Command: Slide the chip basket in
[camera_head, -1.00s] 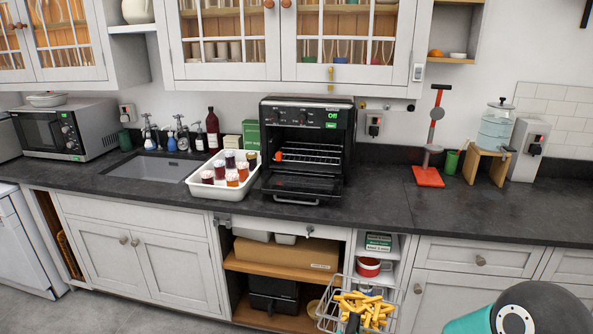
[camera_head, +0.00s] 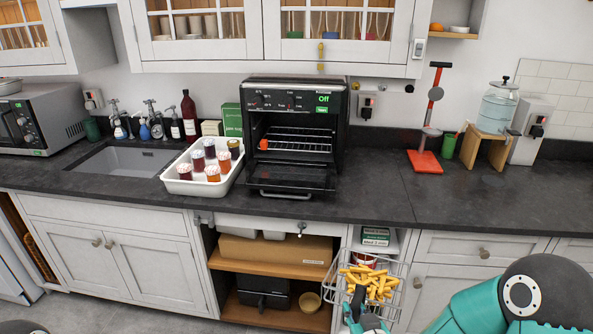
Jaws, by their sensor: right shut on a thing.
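The wire chip basket (camera_head: 394,283) is at the bottom centre-right, filled with yellow chips (camera_head: 371,281). My right gripper (camera_head: 357,300) is shut at the basket's near side and holds it in front of the cabinets, below counter height. The handle in its jaws is mostly hidden. The black oven (camera_head: 295,131) stands on the counter with its door (camera_head: 291,177) folded down and its display reading "Off". A wire rack (camera_head: 297,139) shows inside, with a small red-orange piece at its left. The basket is well apart from the oven. My left gripper is not in view.
A white tray of several jars (camera_head: 204,186) stands close to the oven's left. The dark counter (camera_head: 375,195) is clear to the right, up to a red stand (camera_head: 424,161). Glazed wall cupboards (camera_head: 344,33) hang above the oven. Open shelves (camera_head: 271,273) lie below the counter.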

